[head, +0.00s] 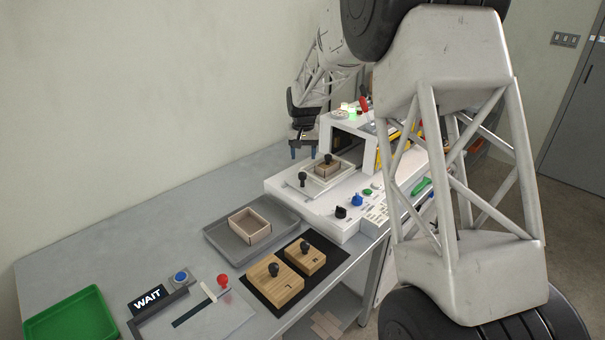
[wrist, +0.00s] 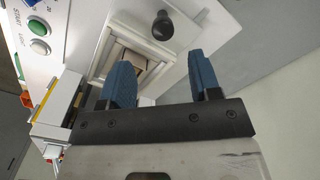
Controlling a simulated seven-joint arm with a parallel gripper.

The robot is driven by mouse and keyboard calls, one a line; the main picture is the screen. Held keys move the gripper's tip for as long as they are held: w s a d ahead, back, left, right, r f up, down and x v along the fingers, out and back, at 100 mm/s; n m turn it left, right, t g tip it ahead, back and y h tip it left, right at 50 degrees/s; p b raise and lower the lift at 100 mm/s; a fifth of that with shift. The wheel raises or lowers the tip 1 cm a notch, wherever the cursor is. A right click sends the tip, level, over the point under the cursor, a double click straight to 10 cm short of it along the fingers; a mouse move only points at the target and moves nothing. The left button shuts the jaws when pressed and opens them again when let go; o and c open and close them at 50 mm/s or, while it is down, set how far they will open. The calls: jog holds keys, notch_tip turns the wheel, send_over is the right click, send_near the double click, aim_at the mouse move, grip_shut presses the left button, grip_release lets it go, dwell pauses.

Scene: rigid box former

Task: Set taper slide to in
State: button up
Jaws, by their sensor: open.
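My gripper (head: 303,151) hangs above the left end of the white box-forming machine (head: 335,222) in the head view, blue fingers apart and empty. In the wrist view my gripper (wrist: 161,72) spans part of the white frame. A black knob (head: 302,179) stands on the machine's left edge, below the fingers; a black knob also shows beyond the fingertips in the wrist view (wrist: 163,25). It may be the taper slide's handle; no readable label confirms this. A cardboard box (head: 327,170) with a black-knobbed piece sits in the white frame. The fingers touch nothing visible.
A grey tray (head: 217,239) holds an open cardboard box (head: 250,227). Two wooden blocks with black knobs (head: 275,287) lie on a black mat. My arm hides the machine's right side.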

aim_at(303, 172)
jog(key=shift+w+a+f, duration=0.15)
jog(key=shift+w+f, duration=0.1)
jog(key=shift+f, duration=0.1)
jog(key=shift+f, duration=3.8)
grip_shut()
